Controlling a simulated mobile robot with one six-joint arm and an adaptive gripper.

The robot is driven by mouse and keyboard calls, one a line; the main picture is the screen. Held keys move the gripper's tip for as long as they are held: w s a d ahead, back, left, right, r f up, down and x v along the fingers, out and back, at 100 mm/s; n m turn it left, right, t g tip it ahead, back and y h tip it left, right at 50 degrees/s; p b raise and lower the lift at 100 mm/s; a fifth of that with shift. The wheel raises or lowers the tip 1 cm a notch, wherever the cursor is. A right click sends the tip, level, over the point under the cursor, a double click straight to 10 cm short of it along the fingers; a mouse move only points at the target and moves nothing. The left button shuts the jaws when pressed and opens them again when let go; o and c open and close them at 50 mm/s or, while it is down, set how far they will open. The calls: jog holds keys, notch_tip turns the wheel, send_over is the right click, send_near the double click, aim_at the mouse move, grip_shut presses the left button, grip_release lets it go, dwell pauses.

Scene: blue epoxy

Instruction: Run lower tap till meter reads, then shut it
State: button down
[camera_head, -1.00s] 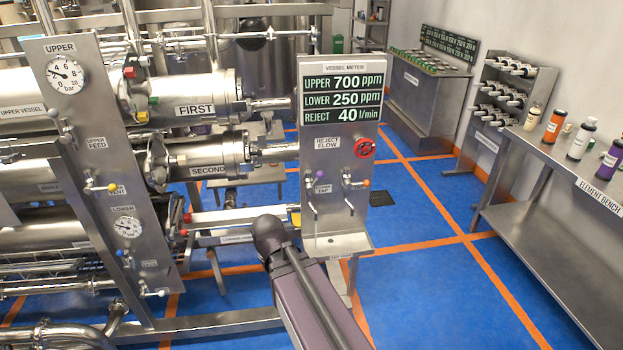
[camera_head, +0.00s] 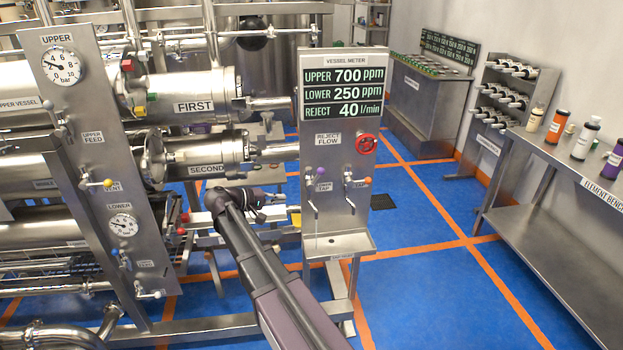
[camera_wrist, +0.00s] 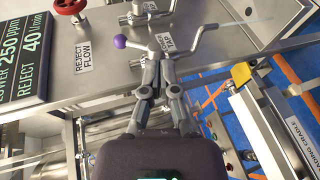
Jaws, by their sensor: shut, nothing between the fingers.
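The vessel meter (camera_head: 342,88) reads upper 700 ppm, lower 250 ppm and reject 40 l/min. Below it are a purple-knobbed tap (camera_head: 320,172) on the left and an orange-knobbed tap (camera_head: 367,181) on the right; their small labels are hard to read. A faint thin line runs below the left spout; I cannot tell if it is water. My gripper (camera_wrist: 157,64) is shut and empty. In the wrist view its tips overlap the body of the purple-knobbed tap (camera_wrist: 120,41), with the knob to their left; contact cannot be told.
A red reject flow handwheel (camera_head: 366,143) sits above the taps. A drip tray (camera_head: 338,253) juts out below them. The vessels (camera_head: 195,155) and pipework crowd the left. An element bench (camera_head: 550,160) stands at the right, with clear blue floor before it.

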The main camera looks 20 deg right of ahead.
aim_at(316, 178)
jog(key=w+r+h, duration=0.1)
jog(key=w, duration=0.1)
jog(key=w+a+r+h, duration=0.1)
jog(key=w+r, duration=0.1)
jog(key=shift+a+r+h, duration=0.1)
jog(key=shift+r+h, duration=0.2)
jog(key=shift+h, duration=0.1)
jog(key=d+b, duration=0.1)
jog(key=d, duration=1.3)
jog(key=shift+w+f, duration=0.25)
jog(key=shift+f, duration=0.15)
jog(key=shift+d, duration=0.1)
